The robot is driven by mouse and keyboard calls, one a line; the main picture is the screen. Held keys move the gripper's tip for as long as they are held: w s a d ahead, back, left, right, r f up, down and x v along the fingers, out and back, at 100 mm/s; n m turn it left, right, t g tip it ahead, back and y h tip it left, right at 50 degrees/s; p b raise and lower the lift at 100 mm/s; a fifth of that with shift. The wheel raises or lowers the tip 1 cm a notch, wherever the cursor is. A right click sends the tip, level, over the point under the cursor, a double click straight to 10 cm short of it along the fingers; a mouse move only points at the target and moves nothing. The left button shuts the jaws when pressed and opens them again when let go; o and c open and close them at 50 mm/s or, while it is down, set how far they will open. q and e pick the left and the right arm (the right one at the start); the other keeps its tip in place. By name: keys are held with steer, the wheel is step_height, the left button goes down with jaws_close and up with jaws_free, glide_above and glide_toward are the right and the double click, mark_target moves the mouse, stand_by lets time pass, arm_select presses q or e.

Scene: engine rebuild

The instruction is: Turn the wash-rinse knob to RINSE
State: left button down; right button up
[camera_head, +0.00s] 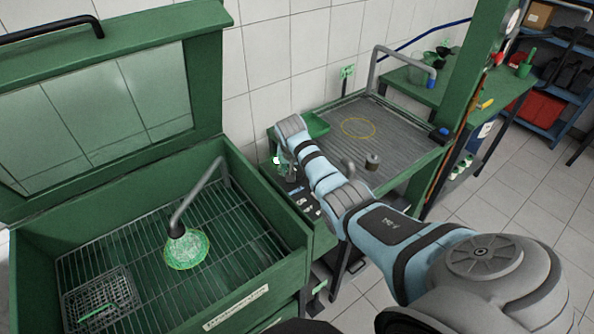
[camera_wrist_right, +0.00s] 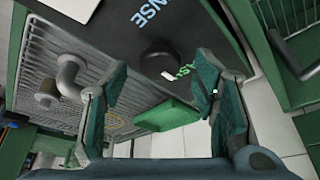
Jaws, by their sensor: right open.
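The wash-rinse knob (camera_wrist_right: 160,62) is a dark round knob with a white pointer mark, on a black panel (camera_wrist_right: 110,25) in the right wrist view. The pointer mark lies on the knob's lower side, nearer the WASH lettering. My right gripper (camera_wrist_right: 162,78) is open, its fingers on either side of the knob in the picture; I see no contact. In the head view my right gripper (camera_head: 283,166) is over the panel's far end and the knob is not distinguishable. My left gripper is not in view.
A green wash cabinet (camera_head: 285,285) with a raised glass lid stands left, holding a spray nozzle (camera_head: 176,228) and wire basket (camera_head: 120,290). A ribbed drain table (camera_head: 400,150) with a bent pipe lies beyond my arm. A green tray (camera_wrist_right: 165,113) sits near the panel.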

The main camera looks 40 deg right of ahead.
steer(key=shift+w+d+f, duration=0.1)
steer(key=shift+f, duration=0.45)
steer(key=c, duration=1.2)
steer(key=shift+o, duration=0.2)
